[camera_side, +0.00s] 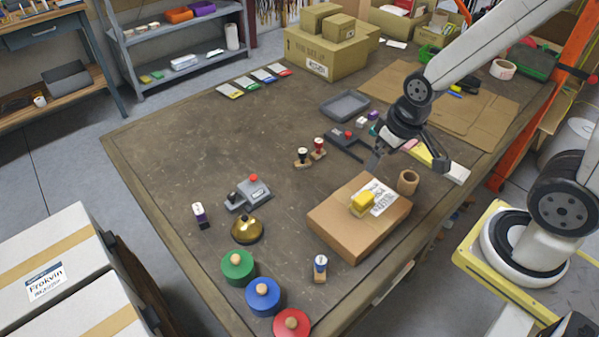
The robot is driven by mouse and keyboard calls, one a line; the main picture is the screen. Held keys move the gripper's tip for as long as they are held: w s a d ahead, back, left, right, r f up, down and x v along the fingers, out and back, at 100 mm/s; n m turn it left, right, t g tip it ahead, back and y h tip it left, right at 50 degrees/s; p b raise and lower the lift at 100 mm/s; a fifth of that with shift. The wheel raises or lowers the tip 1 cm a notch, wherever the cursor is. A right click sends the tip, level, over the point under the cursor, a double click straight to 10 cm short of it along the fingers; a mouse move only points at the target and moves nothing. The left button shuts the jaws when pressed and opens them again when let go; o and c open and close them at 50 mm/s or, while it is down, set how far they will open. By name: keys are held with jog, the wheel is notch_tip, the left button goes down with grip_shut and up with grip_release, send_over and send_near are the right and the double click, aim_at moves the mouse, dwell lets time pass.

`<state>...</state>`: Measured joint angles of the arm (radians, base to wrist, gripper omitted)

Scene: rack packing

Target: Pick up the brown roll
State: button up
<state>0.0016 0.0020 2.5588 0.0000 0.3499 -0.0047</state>
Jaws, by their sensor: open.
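The brown roll (407,183) is a short tan cylinder with a dark open top. It stands upright by the far right corner of the cardboard box (338,230), and its lower edge is close to the box. My gripper (408,164) is open, with its two fingers spread apart and pointing down. In the picture it sits just above the roll, with one finger to the left and one to the right. Nothing is between the fingers. I cannot tell from this one view how high it is or whether it is lined up with the roll.
A yellow object (362,203) and a white label lie on the box. A black device (346,142), stamps (303,156) and a grey tray (345,106) are left of my gripper. A brass bell (246,230) and coloured round pieces (263,295) stand nearer. The table's left middle is mostly clear.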

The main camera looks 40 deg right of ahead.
jog(key=n+g, duration=0.3)
jog(key=n, duration=0.5)
send_over(411, 177)
jog(key=f, duration=1.4)
jog(key=shift+w+d+f, duration=0.15)
jog(key=shift+d+f, duration=0.05)
jog(key=shift+f, duration=0.1)
jog(key=shift+f, duration=1.25)
jog(key=shift+f, duration=0.15)
jog(key=shift+a+f, duration=0.15)
jog(key=shift+f, duration=0.55)
jog(key=shift+a+f, duration=0.1)
jog(key=shift+f, duration=1.7)
